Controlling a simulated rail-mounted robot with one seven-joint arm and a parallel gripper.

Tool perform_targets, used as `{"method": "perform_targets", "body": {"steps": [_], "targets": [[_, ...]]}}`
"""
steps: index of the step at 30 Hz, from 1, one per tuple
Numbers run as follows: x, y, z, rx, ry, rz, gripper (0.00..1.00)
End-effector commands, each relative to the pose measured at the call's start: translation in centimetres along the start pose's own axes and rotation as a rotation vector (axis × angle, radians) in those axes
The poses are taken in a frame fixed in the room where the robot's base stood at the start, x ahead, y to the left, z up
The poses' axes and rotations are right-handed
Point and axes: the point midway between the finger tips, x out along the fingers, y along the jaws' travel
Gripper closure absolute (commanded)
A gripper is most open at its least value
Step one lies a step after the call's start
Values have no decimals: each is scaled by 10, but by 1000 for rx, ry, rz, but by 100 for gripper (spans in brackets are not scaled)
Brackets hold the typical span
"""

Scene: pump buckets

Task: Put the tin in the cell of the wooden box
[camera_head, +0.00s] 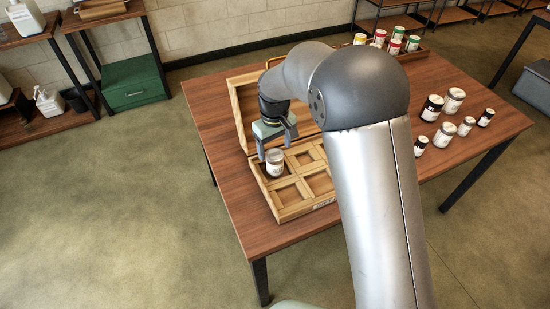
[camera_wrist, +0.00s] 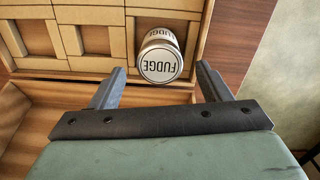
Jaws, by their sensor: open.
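The wooden box (camera_head: 291,213) lies open on the table, with square cells in its front part and its lid side raised behind. The tin (camera_head: 275,168), pale with a lid reading FUDGE, appears to stand upright in the back-left corner cell; its base is hidden. The tin (camera_wrist: 160,58) also shows in the wrist view, just beyond my fingertips and between their lines. My gripper (camera_head: 275,149) is open, just above and behind the tin, with clear gaps beside the fingers in the wrist view (camera_wrist: 160,82). The other cells in sight (camera_wrist: 94,40) are empty.
Several dark and white tins (camera_head: 444,134) stand on the right of the wooden table (camera_head: 212,110). A tray of colour-topped tins (camera_head: 412,50) sits at the back. My arm hides the box's right side. The table left of the box is clear.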

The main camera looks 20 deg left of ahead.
Motion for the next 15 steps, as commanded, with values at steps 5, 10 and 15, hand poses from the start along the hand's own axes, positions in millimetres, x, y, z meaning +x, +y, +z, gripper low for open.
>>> {"method": "perform_targets", "body": {"steps": [5, 10, 15], "targets": [[-33, 0, -1, -1, 3, 1, 29], [-48, 0, 0, 0, 1, 1, 29], [-52, 0, 0, 1, -2, 0, 29]]}}
